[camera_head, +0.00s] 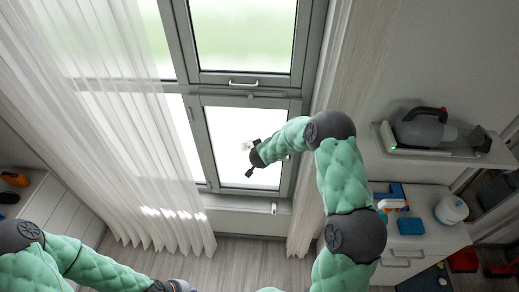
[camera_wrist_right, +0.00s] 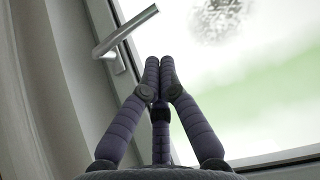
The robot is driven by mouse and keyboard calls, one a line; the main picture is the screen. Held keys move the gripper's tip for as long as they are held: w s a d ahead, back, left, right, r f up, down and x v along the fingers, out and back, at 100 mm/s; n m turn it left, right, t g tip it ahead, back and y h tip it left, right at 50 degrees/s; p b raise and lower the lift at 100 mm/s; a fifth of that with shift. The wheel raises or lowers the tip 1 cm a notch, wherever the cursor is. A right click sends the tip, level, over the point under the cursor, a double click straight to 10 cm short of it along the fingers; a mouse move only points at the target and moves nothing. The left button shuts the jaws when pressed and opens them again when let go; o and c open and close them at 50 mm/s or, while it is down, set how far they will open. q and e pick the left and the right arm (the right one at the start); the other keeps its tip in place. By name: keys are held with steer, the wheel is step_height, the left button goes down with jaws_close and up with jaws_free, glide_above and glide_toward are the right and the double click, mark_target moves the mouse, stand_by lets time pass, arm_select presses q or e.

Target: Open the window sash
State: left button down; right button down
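The window sash (camera_head: 204,139) is a grey-framed pane in the lower part of the window and looks closed. Its handle (camera_wrist_right: 125,32) is a silver lever on the frame, upper left in the right wrist view.
A sheer white curtain (camera_head: 110,110) hangs left of the sash, another curtain right of it. An upper pane with a bar handle (camera_head: 243,84) is above. A shelf with a handheld vacuum (camera_head: 424,130) and a white cabinet (camera_head: 425,243) stand at the right. The floor (camera_head: 250,262) below is clear.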

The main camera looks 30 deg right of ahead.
steer(key=b+x, duration=0.1)
steer(key=x, duration=0.8)
steer(key=shift+f, duration=0.15)
steer(key=shift+s+a+p, duration=0.35)
steer(key=shift+s+a, duration=0.05)
steer(key=shift+s, duration=0.05)
steer(key=s+a+m+g+h+p, duration=0.1)
steer(key=s+a+m+g+p, duration=0.1)
steer(key=a, duration=0.8)
steer(key=s+a+m+g+h+p, duration=0.2)
steer(key=s+a+m+p, duration=0.2)
steer(key=s+a, duration=0.5)
steer(key=shift+s+a+m+g, duration=0.3)
steer(key=shift+a+m+g, duration=0.1)
steer(key=shift+a+m, duration=0.75)
steer(key=shift+a, duration=0.15)
